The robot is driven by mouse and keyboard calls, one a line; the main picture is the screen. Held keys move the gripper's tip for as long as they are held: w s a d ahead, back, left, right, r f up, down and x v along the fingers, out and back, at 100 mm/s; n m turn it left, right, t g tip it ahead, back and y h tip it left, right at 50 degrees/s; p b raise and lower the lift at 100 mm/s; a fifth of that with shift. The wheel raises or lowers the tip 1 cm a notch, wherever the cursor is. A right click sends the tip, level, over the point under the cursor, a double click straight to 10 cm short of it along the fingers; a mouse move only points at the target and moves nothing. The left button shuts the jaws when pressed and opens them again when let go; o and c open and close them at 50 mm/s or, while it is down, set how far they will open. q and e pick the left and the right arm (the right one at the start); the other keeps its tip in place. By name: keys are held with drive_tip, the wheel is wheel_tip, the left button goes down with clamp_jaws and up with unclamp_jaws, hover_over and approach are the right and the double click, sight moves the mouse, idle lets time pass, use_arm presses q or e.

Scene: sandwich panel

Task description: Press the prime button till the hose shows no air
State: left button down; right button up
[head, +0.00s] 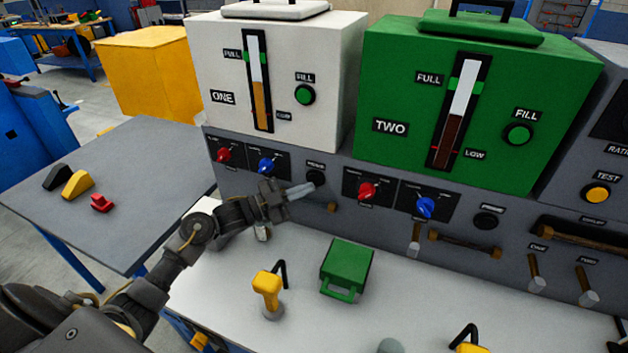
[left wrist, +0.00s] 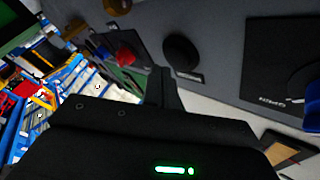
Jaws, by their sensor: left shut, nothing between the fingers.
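The black round prime button (head: 316,177) under tank ONE sits on the grey panel, below its small label. My left gripper (head: 306,188) is shut and empty, its fingertips at the lower left of that button; I cannot tell whether they touch it. The hose under this button is mostly hidden by my gripper; only a brass end (head: 332,207) shows. A second prime button (head: 487,221) is under tank TWO, with a brown hose (head: 465,243) between brass ends. The left wrist view shows a black round button (left wrist: 182,53) beyond my finger. My right gripper is not in view.
White tank ONE (head: 340,75) and green tank TWO (head: 400,60) stand above the panel. Red (head: 367,191) and blue (head: 425,207) knobs stick out right of my gripper. A green box (head: 347,265) and a yellow-handled tool (head: 267,285) stand on the white bench.

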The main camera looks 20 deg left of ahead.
use_arm(q)
drive_tip(key=shift+w, duration=0.2)
drive_tip(key=shift+w, duration=0.25)
drive_tip(key=shift+w+b, duration=0.3)
drive_tip(key=shift+w, duration=0.1)
idle(0.8)
drive_tip(key=shift+s+r, duration=0.1)
drive_tip(key=shift+s, duration=0.1)
drive_tip(key=shift+s+p, duration=0.5)
drive_tip(key=shift+s, duration=0.1)
drive_tip(key=s+p, duration=0.2)
drive_tip(key=s, duration=0.3)
drive_tip(key=shift+d+p, duration=0.15)
drive_tip(key=shift+p, duration=0.15)
